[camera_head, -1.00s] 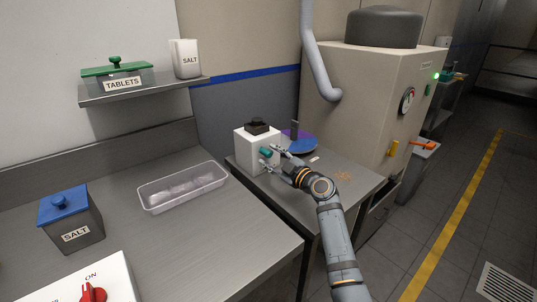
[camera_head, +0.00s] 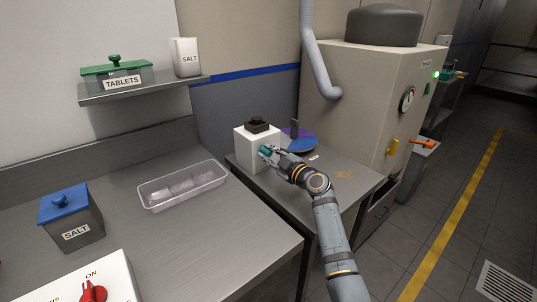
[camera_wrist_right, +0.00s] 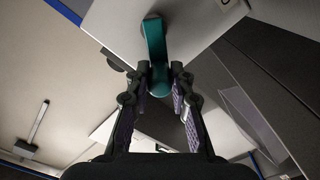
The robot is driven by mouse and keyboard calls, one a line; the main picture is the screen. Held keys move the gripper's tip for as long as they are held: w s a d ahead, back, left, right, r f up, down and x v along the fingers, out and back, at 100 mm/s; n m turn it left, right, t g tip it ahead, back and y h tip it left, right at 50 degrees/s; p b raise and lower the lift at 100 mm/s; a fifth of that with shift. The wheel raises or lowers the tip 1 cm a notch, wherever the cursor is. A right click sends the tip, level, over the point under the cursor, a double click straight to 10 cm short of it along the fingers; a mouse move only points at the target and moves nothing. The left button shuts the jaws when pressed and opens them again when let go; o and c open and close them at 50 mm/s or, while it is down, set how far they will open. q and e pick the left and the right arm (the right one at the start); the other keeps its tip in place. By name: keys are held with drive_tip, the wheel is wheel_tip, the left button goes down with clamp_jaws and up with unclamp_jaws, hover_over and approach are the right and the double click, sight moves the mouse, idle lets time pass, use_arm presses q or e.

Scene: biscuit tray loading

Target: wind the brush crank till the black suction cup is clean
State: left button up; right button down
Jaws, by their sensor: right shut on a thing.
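A white box (camera_head: 248,157) stands on a small steel side table, with a black cup-like piece (camera_head: 258,126) on its top. I cannot tell at this size whether the black piece is clean. A teal crank (camera_head: 265,150) is on the side of the box. My right gripper (camera_head: 271,154) reaches it from the lower right and is shut on the crank's handle. In the right wrist view the teal crank (camera_wrist_right: 154,40) comes down from the white box, and its knob sits between the fingertips (camera_wrist_right: 161,82). My left gripper is not in view.
A big beige machine (camera_head: 362,95) stands at the right behind the side table (camera_head: 362,180).

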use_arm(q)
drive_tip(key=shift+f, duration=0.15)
use_arm(e)
drive_tip(key=shift+w+d+r+m+b, duration=0.15)
drive_tip(key=shift+d+m+b, duration=0.05)
drive_tip(key=shift+m+b, duration=0.65)
drive_tip(key=shift+w+d+r+m+b, duration=0.15)
drive_tip(key=shift+m+b, duration=0.1)
drive_tip(key=shift+m, duration=0.3)
drive_tip(key=shift+w+d+r+m+b, duration=0.1)
drive_tip(key=shift+r+m+b, duration=0.1)
drive_tip(key=shift+m, duration=0.3)
drive_tip(key=shift+d+m, duration=0.1)
drive_tip(key=shift+m, duration=0.3)
drive_tip(key=shift+w+d+r+m+b, duration=0.15)
drive_tip(key=shift+d+r+m+b, duration=0.15)
drive_tip(key=shift+m, duration=0.5)
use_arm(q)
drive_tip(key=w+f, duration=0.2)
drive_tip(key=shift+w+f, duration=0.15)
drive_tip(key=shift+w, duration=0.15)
use_arm(e)
drive_tip(key=shift+w+m, duration=0.1)
drive_tip(key=shift+m, duration=0.3)
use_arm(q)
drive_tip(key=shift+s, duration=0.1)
